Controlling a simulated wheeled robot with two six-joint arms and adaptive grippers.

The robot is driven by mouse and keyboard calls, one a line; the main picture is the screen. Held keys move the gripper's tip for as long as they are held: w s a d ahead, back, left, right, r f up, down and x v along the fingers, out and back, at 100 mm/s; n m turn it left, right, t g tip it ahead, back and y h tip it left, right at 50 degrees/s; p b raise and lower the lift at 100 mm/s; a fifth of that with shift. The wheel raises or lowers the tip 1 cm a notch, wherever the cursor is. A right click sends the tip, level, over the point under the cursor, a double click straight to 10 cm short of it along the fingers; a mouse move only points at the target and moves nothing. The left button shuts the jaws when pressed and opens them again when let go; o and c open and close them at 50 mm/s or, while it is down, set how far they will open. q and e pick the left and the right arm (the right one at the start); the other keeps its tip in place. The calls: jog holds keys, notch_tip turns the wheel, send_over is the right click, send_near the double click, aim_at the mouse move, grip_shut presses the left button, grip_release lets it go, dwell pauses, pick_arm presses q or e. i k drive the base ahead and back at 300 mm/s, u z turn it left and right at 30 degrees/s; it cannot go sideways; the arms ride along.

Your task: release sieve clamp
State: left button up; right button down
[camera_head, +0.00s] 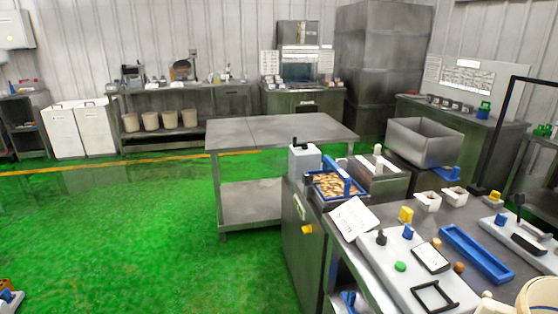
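A sieve unit with a blue-rimmed tray (337,187) full of brown pieces sits on top of a grey cabinet (303,235) right of centre. A blue upright part (347,187) stands at the tray's front right side and may be the clamp; its exact state is too small to tell. A grey box (304,160) with a dark handle on top stands behind the tray. Neither of my grippers can be made out. Cream rounded parts at the lower right corner may belong to my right arm.
A control panel (400,270) with knobs, a green button and a black frame lies at front right, near a blue tray (477,254) and a white sign (352,217). An empty steel table (268,131) stands behind. A grey bin (424,142) stands right.

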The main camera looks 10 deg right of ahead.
aim_at(309, 179)
jog(key=i, duration=1.55)
jog(key=u, duration=0.2)
